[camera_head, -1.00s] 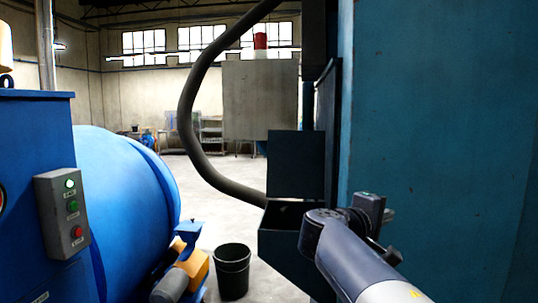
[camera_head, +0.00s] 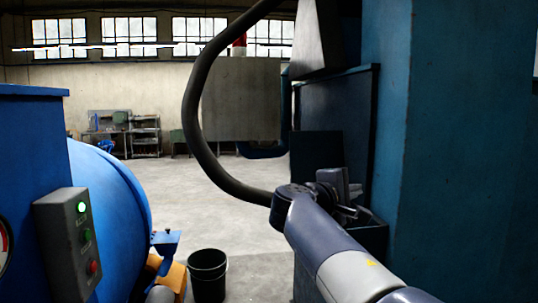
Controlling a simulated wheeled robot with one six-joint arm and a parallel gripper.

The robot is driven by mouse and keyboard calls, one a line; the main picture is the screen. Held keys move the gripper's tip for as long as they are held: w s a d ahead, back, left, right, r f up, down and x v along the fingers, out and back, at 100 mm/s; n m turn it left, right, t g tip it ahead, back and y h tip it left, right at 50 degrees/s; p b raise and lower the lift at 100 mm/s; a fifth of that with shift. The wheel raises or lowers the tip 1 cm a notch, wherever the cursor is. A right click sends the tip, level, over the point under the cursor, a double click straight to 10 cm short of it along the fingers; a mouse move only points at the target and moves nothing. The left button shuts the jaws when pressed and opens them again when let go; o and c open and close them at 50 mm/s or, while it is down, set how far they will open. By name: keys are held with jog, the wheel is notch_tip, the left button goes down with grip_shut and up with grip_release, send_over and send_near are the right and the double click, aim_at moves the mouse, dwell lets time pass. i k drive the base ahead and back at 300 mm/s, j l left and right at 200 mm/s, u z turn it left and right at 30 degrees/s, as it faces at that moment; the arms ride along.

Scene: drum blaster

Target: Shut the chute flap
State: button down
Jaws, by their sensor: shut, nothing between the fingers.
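The chute flap (camera_head: 316,160) is a dark flat panel standing upright at the back of the chute mouth, so it is open. The dark chute box (camera_head: 374,242) shows beside and below my arm; my arm hides most of its mouth. My gripper (camera_head: 352,212) is at the end of the grey and white arm, in front of the flap and over the chute in the picture. It is shut and holds nothing. Its fingertips are small and dark, and I cannot tell whether they touch the flap or chute.
A blue drum machine (camera_head: 110,210) with a button box (camera_head: 68,240) stands at left. A black bucket (camera_head: 208,275) is on the floor between it and the chute. A thick hose (camera_head: 190,110) curves down to the chute. A blue cabinet wall (camera_head: 460,150) fills the right.

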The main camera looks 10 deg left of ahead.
aim_at(310, 151)
jog(key=i+j+z, duration=0.1)
jog(key=j, duration=0.35)
jog(key=i+j+z, duration=0.1)
jog(key=j, duration=0.35)
jog(key=i+j+z, duration=0.1)
jog(key=j, duration=0.35)
jog(key=i+j+z, duration=0.1)
jog(key=j, duration=0.4)
jog(key=i+j, duration=0.6)
jog(key=i+l+z, duration=0.05)
